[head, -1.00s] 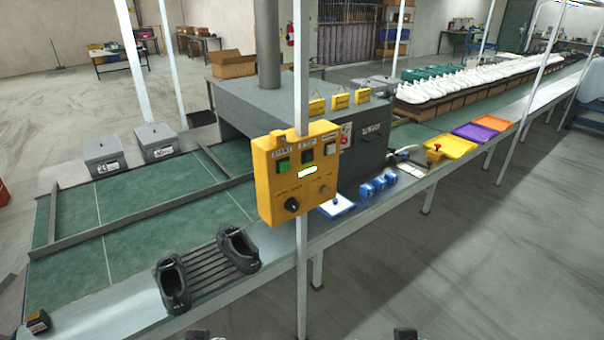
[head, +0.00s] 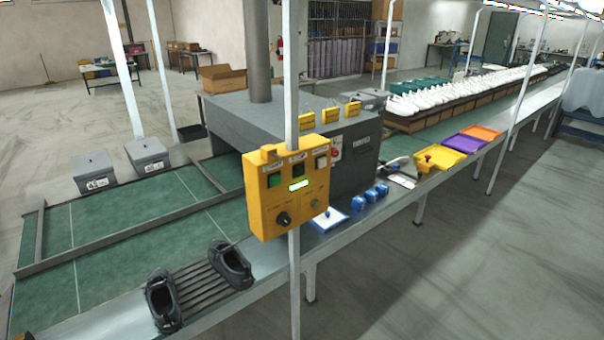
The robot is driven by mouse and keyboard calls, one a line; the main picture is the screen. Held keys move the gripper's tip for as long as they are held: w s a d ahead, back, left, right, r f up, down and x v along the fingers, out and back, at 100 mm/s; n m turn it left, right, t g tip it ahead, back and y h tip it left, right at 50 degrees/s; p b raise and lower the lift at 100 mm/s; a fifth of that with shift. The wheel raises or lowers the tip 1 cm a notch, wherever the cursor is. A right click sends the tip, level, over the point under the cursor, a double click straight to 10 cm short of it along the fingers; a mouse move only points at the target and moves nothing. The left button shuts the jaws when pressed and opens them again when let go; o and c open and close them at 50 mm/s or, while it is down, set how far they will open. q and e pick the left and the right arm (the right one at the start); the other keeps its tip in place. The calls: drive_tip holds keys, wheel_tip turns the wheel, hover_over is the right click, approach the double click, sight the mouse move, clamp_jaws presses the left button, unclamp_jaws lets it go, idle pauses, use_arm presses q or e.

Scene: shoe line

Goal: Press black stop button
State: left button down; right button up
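The yellow control box (head: 262,212) hangs on a white post in the middle of the head view. The black stop button (head: 298,170) is the middle one in its top row, under a small label. A green start button (head: 274,181) is to its left and a whitish button (head: 321,162) to its right. A lit display (head: 298,184) and a black knob (head: 283,219) sit below. Nothing touches the box front. Neither of my grippers is in view.
A green conveyor (head: 130,220) with a metal edge runs behind the post. A black shoe rack (head: 200,285) lies at the front left. The floor at right is clear.

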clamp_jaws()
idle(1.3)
